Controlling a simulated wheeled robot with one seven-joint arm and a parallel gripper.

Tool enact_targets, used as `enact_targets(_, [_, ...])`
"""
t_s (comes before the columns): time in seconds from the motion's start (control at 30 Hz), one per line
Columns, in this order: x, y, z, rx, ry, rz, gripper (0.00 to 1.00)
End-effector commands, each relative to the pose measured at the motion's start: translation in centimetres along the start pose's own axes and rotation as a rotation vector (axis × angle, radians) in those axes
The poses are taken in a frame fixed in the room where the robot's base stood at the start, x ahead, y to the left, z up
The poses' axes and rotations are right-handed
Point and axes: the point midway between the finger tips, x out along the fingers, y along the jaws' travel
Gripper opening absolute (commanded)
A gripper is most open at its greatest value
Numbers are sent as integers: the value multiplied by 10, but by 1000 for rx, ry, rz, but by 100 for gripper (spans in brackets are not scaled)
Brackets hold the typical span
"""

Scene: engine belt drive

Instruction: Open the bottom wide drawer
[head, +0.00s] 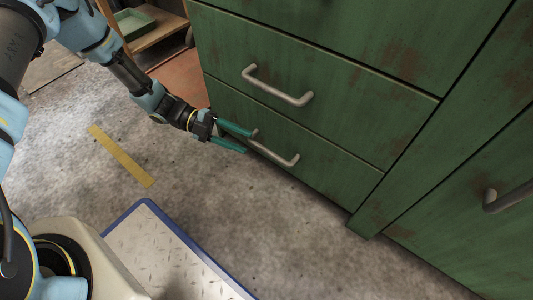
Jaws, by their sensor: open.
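The bottom wide drawer (318,165) is the lowest green front of the cabinet and sits flush, shut. Its pale bar handle (275,153) runs across its front. My gripper (247,142) is open, with two teal fingers at the left end of this handle. One finger shows above the handle end and one below it. I cannot tell whether the fingers touch the handle.
Another drawer with a bar handle (277,88) is above. A green door with a handle (508,198) stands at the right. A blue-edged plate (170,258) lies in front. The concrete floor (300,245) before the drawer is clear. A wooden shelf (150,30) stands behind.

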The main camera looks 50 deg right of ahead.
Motion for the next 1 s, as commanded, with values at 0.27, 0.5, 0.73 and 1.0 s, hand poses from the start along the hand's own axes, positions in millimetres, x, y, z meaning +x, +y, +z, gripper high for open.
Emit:
enact_targets(0.27, [53, 4, 1, 1, 2, 1, 50])
enact_targets(0.5, [78, 2, 0, 0, 0, 1, 50])
enact_targets(0.73, [81, 0, 0, 1, -1, 1, 50])
enact_targets(1.0, [81, 0, 0, 1, -1, 1, 33])
